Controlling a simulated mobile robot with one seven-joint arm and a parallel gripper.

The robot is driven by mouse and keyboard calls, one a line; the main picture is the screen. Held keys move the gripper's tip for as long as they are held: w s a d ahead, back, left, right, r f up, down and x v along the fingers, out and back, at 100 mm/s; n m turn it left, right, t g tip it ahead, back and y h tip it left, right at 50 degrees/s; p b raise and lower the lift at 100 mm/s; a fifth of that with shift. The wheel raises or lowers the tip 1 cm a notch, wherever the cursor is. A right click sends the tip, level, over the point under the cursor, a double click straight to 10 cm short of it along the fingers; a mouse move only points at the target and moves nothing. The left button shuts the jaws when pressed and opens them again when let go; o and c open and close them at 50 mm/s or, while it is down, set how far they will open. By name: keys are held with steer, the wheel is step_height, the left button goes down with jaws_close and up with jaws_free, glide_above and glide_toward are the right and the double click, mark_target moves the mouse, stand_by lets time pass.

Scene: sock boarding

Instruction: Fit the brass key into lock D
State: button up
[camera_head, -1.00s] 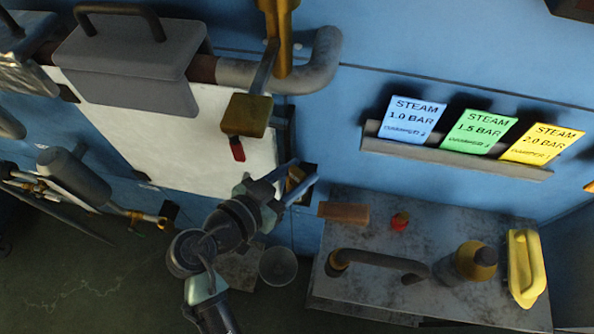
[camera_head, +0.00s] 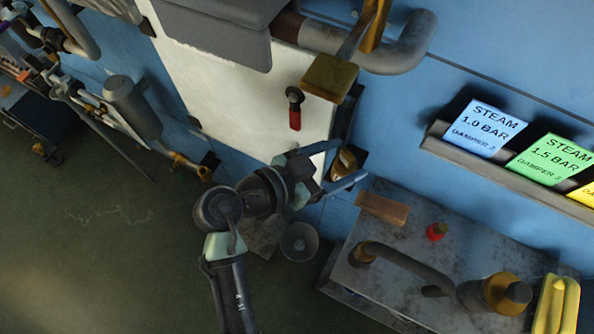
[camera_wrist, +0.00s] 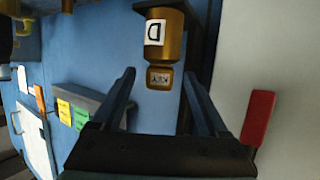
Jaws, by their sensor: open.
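Lock D (camera_wrist: 167,34) is a brass body with a white tag reading D, at the top of the wrist view. The brass key (camera_wrist: 159,80), with a small white KEY tag, appears directly below it in that view, end to end with it. I cannot tell how deeply the key is seated. My gripper (camera_wrist: 160,75) is open, its two fingers apart on either side of the key with gaps showing. In the head view my gripper (camera_head: 347,163) is at the blue wall, with brass (camera_head: 343,160) showing between its fingers; key and lock cannot be separated there.
A red-handled lever (camera_head: 295,115) hangs by the white panel left of my gripper; its red handle also shows in the wrist view (camera_wrist: 258,117). A grey bench (camera_head: 460,240) with a wooden block (camera_head: 382,209), red knob and curved pipe stands to the right. A brass block (camera_head: 330,77) hangs above.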

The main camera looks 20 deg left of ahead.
steer(key=b+v, duration=0.1)
steer(key=v, duration=1)
steer(key=shift+b, duration=0.3)
steer(key=shift+s+a+r, duration=0.1)
steer(key=shift+s, duration=0.05)
